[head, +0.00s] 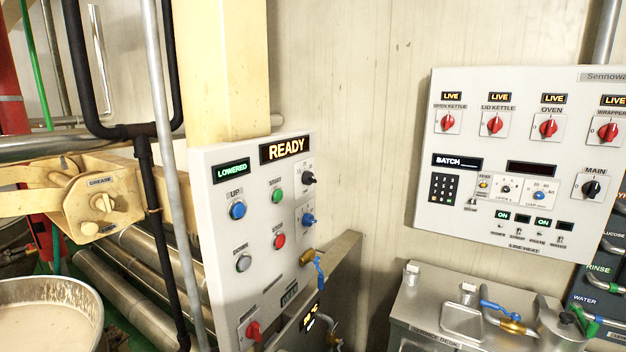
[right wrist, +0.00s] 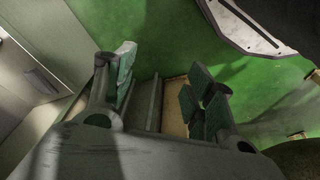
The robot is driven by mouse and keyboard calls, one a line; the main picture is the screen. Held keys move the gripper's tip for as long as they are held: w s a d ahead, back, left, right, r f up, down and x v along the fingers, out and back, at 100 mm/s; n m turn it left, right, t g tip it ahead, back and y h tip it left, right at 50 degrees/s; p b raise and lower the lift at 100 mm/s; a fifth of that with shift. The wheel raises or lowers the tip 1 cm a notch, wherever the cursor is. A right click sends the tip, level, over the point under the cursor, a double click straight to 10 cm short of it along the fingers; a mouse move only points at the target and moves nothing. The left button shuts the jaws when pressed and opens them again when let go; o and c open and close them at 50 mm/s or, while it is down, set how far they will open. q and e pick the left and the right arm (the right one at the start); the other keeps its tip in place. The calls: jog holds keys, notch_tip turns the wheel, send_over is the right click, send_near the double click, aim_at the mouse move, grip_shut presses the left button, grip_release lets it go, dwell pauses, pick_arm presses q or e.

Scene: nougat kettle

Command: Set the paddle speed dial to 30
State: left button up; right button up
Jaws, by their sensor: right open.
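A white control panel (head: 215,180) stands at the centre of the head view, with a lit "READY" display and a "LOWERED" display. On its right side are a black dial (head: 308,178) and a blue dial (head: 308,219), each on a small scale plate. Their lettering is too small to read, so I cannot tell which is the paddle speed dial or its setting. My right gripper (right wrist: 162,92) shows in the right wrist view, open and empty, above a green floor and away from the panel. Neither gripper shows in the head view.
The panel also has blue, green, red and grey buttons and a red knob (head: 253,330). A second panel (head: 455,225) with red switches hangs on the right wall. A steel counter (head: 420,310) is below it. A vat rim (head: 95,300) and pipes are at left.

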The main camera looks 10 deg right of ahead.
jog(key=w+a+r+n+t+y, duration=0.1)
jog(key=w+r, duration=0.4)
jog(key=r, duration=0.7)
jog(key=w+a+r+n+t, duration=0.1)
jog(key=w+r, duration=0.4)
jog(key=r, duration=0.8)
jog(key=n+t+y, duration=0.7)
jog(key=n+y, duration=0.6)
jog(key=n, duration=0.3)
send_near(313, 177)
jog(key=v, duration=0.4)
jog(key=shift+s+a+r+b, duration=0.15)
jog(key=shift+s+a+b, duration=0.05)
jog(key=shift+b, duration=0.25)
jog(key=shift+w+a+h, duration=0.15)
jog(key=shift+h, duration=0.15)
jog(key=p+x, duration=0.2)
jog(key=x, duration=0.3)
jog(key=p+x, duration=0.2)
jog(key=x, duration=0.4)
jog(key=shift+w+a+r, duration=0.2)
jog(key=shift+a, duration=0.05)
jog(key=shift+p+x, duration=0.35)
jog(key=shift+x, duration=0.55)
